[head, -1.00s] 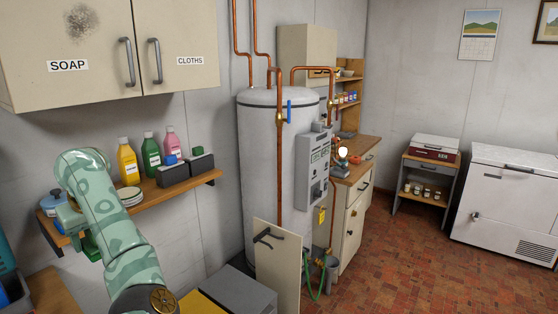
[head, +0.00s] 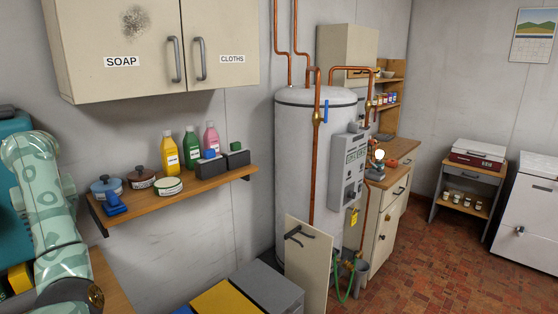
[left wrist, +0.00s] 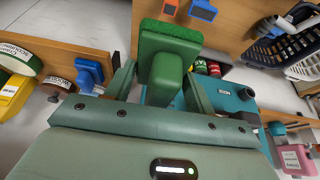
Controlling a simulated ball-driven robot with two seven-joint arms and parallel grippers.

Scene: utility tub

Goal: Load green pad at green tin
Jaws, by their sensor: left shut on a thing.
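My left gripper (left wrist: 163,85) is shut on a green pad (left wrist: 165,70), a green block with a darker green scrubbing face, in the left wrist view. In the head view only my left arm shows at the left edge; its gripper is out of frame. A tin with a pale top and green side (head: 168,186) stands on the wall shelf. A tin with a green rim (left wrist: 18,58) also shows at the left of the left wrist view, beside a brown-labelled tin (left wrist: 58,83). The pad is apart from the tins. My right gripper is not in view.
The shelf (head: 205,186) also holds a blue pot (head: 106,188), a brown pot (head: 143,177), a blue pad (head: 115,205), several bottles and dark boxes. A cabinet (head: 150,50) hangs above. A black basket (left wrist: 290,45) and teal container (left wrist: 225,100) show in the left wrist view.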

